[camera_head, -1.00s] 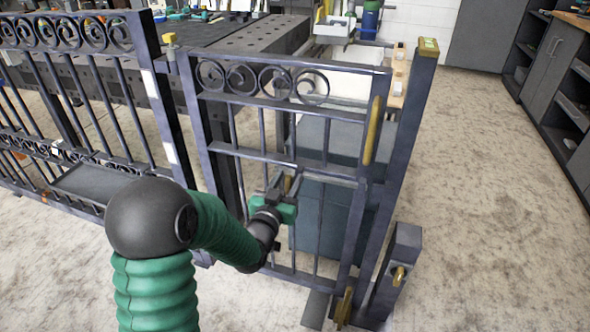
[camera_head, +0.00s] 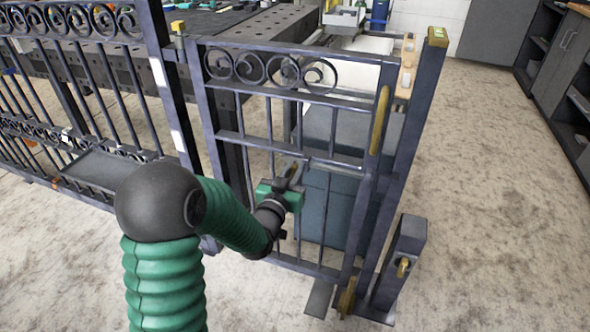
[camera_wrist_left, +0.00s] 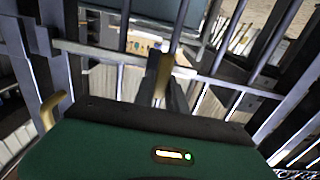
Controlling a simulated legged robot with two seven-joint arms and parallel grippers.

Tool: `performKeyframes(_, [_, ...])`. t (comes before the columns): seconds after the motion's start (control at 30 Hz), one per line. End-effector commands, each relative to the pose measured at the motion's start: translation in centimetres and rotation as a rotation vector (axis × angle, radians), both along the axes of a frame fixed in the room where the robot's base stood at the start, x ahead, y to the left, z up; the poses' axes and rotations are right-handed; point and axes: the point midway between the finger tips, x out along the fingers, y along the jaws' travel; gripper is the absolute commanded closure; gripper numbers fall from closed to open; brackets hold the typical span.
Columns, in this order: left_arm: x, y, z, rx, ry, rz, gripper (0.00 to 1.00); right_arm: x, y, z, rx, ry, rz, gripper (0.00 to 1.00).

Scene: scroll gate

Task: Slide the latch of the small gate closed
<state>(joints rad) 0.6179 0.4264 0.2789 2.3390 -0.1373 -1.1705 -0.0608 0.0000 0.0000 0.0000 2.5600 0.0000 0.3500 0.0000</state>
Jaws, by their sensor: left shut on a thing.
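The small gate (camera_head: 208,120) is dark metal with scrolls along its top and thin upright bars. A horizontal rail (camera_head: 330,160) crosses its middle. My left gripper (camera_head: 292,172) is at this rail, in front of the bars, shut on a small brass latch handle (camera_wrist_left: 164,68). In the left wrist view, the fingers (camera_wrist_left: 163,85) stand on either side of the handle and partly hide it. How far the latch bar reaches toward the gate post (camera_head: 415,130) is hard to tell. My right gripper is not in view.
A vertical brass pull (camera_head: 379,120) is on the gate's right edge. A short post (camera_head: 405,245) with a brass fitting stands at the right, and another brass fitting (camera_head: 347,297) sits low on the gate. A fence (camera_head: 110,110) stands at the left. The floor at right is clear.

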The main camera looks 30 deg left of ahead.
Motion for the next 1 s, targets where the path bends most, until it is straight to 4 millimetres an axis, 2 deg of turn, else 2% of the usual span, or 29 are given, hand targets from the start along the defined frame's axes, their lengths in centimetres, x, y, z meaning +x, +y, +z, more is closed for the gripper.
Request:
performKeyframes(0.87, [-0.1,0.0,-0.2,-0.001,0.005,0.001,1.00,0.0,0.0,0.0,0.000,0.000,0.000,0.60])
performKeyframes(1.0, [0.2,-1.0,-0.2,-0.001,0.004,-0.004,1.00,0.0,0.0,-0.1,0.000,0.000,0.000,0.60])
